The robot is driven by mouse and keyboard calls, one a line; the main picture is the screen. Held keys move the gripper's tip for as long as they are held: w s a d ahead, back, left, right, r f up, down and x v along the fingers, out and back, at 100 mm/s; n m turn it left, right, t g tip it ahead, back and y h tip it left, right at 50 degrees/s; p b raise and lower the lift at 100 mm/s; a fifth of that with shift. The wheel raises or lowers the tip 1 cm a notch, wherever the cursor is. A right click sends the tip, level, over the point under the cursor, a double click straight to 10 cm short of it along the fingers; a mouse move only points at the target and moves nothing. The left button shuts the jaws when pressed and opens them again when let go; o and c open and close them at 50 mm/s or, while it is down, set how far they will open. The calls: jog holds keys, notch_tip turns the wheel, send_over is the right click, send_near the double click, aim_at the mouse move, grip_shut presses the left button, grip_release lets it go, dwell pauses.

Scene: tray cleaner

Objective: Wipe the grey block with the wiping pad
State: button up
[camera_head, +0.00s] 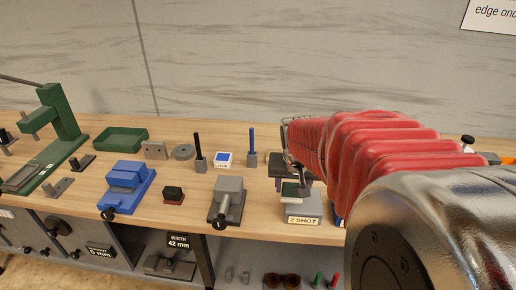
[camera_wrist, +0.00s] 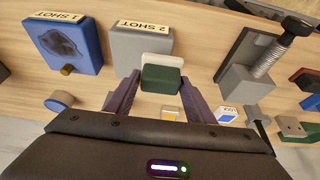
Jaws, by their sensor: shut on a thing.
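The grey block (camera_head: 302,210) with the "2 SHOT" label stands near the front edge of the bench. In the wrist view the grey block (camera_wrist: 141,50) has a plain top with no clear mark. My gripper (camera_wrist: 162,88) is shut on the wiping pad (camera_wrist: 162,78), which has a dark green body and a white layer. In the head view the pad (camera_head: 292,190) shows above the block, under my gripper (camera_head: 296,176). The pad is close to the block's edge; I cannot tell whether they touch. My arm hides part of the block's surroundings.
A blue block (camera_wrist: 66,45) labelled "1 SHOT" with a dark patch stands beside the grey block. A grey vise (camera_head: 228,198), a blue vise (camera_head: 127,186) and a dark red-based block (camera_head: 173,195) stand to the left. A green tray (camera_head: 120,139) is farther back. Bare wood lies between them.

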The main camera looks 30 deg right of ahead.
jog(key=shift+r, duration=2.75)
